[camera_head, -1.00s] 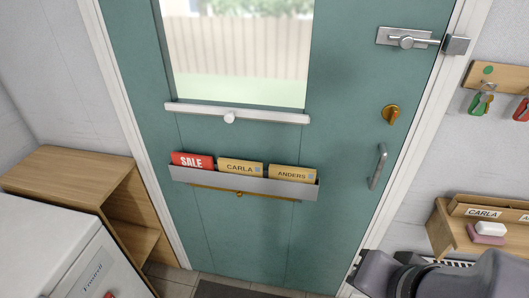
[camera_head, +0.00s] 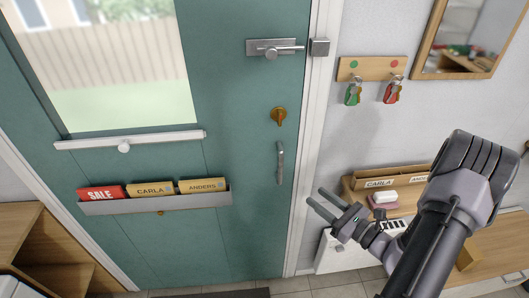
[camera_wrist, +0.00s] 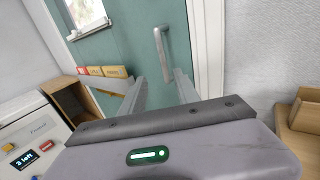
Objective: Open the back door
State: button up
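The teal back door (camera_head: 240,190) is shut in its white frame. A grey vertical pull handle (camera_head: 281,163) is on its right side, and it also shows in the wrist view (camera_wrist: 162,52). A brass thumb-turn (camera_head: 279,117) sits above the handle. Higher up is a metal slide bolt (camera_head: 272,49), its bar reaching toward the keeper (camera_head: 319,47) on the frame; I cannot tell whether it enters it. My gripper (camera_head: 314,195) is open and empty, right of and below the handle, apart from it. In the wrist view its fingers (camera_wrist: 158,80) point toward the door.
A letter rack (camera_head: 155,204) with cards is on the door. Right of the frame are a key board (camera_head: 372,68) with green and red keys, a mirror (camera_head: 468,38), and a wooden shelf (camera_head: 352,206) near my gripper. A wooden cabinet (camera_head: 50,245) stands at left.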

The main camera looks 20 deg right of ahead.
jog(key=b, duration=0.1)
send_over(280, 181)
jog(key=shift+w+d+f, duration=0.15)
jog(key=shift+w+f, duration=0.05)
jog(key=shift+w, duration=0.2)
grip_shut()
dwell(1.1)
